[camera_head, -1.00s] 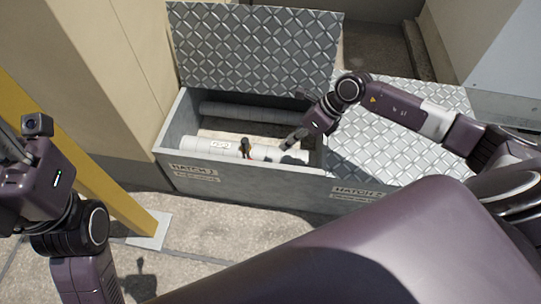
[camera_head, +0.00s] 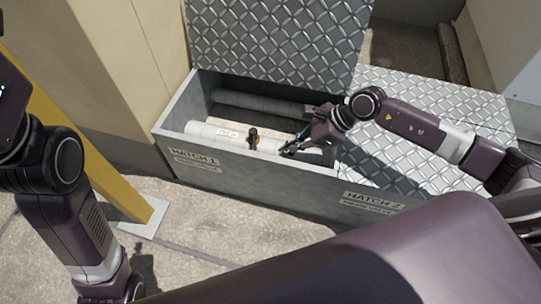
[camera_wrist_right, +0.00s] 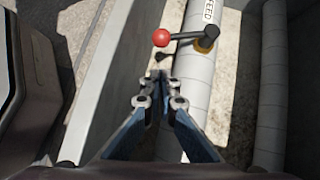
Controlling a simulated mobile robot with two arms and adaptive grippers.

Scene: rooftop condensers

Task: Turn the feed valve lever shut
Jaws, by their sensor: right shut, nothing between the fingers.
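The feed valve lever shows in the right wrist view as a black arm with a red ball (camera_wrist_right: 161,38) at its end. It points across the pale pipe, from a brass-coloured valve stem (camera_wrist_right: 205,45). In the head view the lever (camera_head: 253,138) is a small dark upright shape on the pipe (camera_head: 205,130), right of the FEED label. My right gripper (camera_head: 287,152) is inside the hatch box, right of the lever. In its wrist view the fingers (camera_wrist_right: 160,92) are together and empty, apart from the red ball. My left arm is at the left edge; its fingers are out of frame.
The Hatch 1 box (camera_head: 250,178) has walls around the pipe, and its chequered lid (camera_head: 275,40) stands open behind. A second pipe (camera_head: 260,105) runs along the back. The closed Hatch 2 lid (camera_head: 430,105) is at right. A yellow post (camera_head: 100,160) stands at left.

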